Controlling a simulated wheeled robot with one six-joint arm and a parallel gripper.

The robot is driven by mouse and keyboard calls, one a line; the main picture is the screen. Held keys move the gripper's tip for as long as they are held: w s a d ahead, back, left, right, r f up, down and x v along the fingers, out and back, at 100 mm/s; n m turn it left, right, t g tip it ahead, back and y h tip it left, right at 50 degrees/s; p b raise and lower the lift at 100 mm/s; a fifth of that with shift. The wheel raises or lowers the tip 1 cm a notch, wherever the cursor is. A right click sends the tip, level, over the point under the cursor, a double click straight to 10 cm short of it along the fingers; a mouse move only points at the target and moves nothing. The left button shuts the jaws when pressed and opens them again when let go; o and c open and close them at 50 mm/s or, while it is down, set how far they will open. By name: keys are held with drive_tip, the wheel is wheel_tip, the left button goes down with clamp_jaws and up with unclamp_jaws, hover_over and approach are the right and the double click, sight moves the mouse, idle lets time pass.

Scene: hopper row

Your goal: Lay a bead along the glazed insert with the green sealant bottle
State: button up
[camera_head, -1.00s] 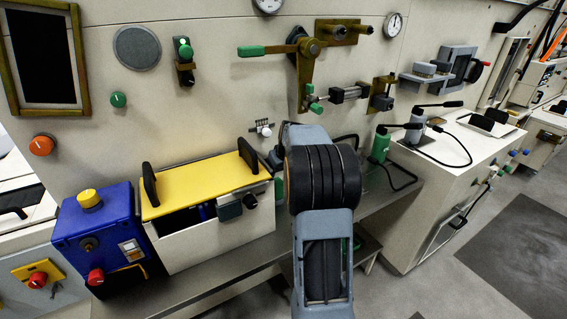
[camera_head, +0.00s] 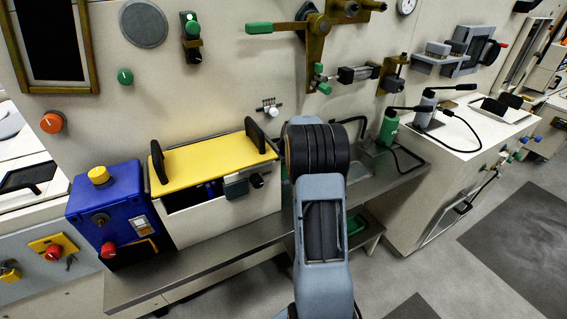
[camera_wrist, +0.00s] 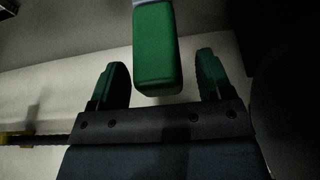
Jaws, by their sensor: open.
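The green sealant bottle (camera_head: 389,127) stands upright on the bench to the right of my arm, with a dark nozzle or lever on top. A dark pane in a brass-coloured frame (camera_head: 10,38), perhaps the glazed insert, is on the wall at upper left. My gripper (camera_wrist: 160,64) is open in the wrist view, with two green-padded fingers. A green block-like thing (camera_wrist: 155,52) with a grey end lies in line with the gap, apart from both fingers. I cannot tell if it is the bottle. In the head view my arm hides the gripper.
A white hopper box with a yellow lid (camera_head: 213,160) and a blue control box (camera_head: 112,215) stand left of my arm. A green-handled lever (camera_head: 259,28) juts from the wall above. A grey bottle (camera_head: 425,108) stands on the white cabinet (camera_head: 450,150) at right. Grey floor lies beyond.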

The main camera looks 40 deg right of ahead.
drive_tip(key=shift+c, duration=0.4)
drive_tip(key=c, duration=1)
drive_tip(key=shift+r, duration=0.2)
drive_tip(key=shift+r+p, duration=1.75)
drive_tip(key=shift+r, duration=1.15)
drive_tip(key=shift+s+f, duration=0.1)
